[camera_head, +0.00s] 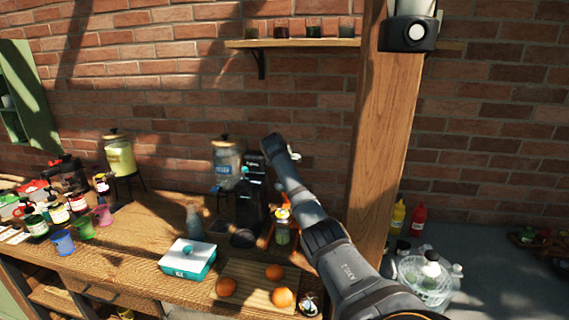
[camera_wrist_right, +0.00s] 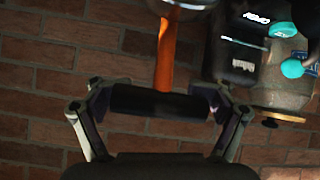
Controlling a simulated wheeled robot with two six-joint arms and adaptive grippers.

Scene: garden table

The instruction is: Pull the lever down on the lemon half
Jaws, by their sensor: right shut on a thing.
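The lever is an orange rod (camera_wrist_right: 166,55) with a black handle (camera_wrist_right: 158,102) across its end in the right wrist view. My right gripper (camera_wrist_right: 155,103) is shut on this handle, one finger at each end. In the head view my right arm reaches in from the lower right, and the right gripper (camera_head: 294,154) is mostly hidden behind its wrist. The orange-framed press (camera_head: 268,238) stands on the wooden table below it, partly covered by my arm. A yellow patch (camera_head: 282,214) shows at the press; I cannot tell if it is the lemon half. My left gripper is not in view.
A black machine (camera_head: 249,205) stands close left of the press, and a glass dispenser (camera_head: 227,165) is behind it. A teal and white box (camera_head: 188,259) and oranges (camera_head: 227,287) on a board (camera_head: 250,283) lie in front. A wooden post (camera_head: 383,140) rises at right.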

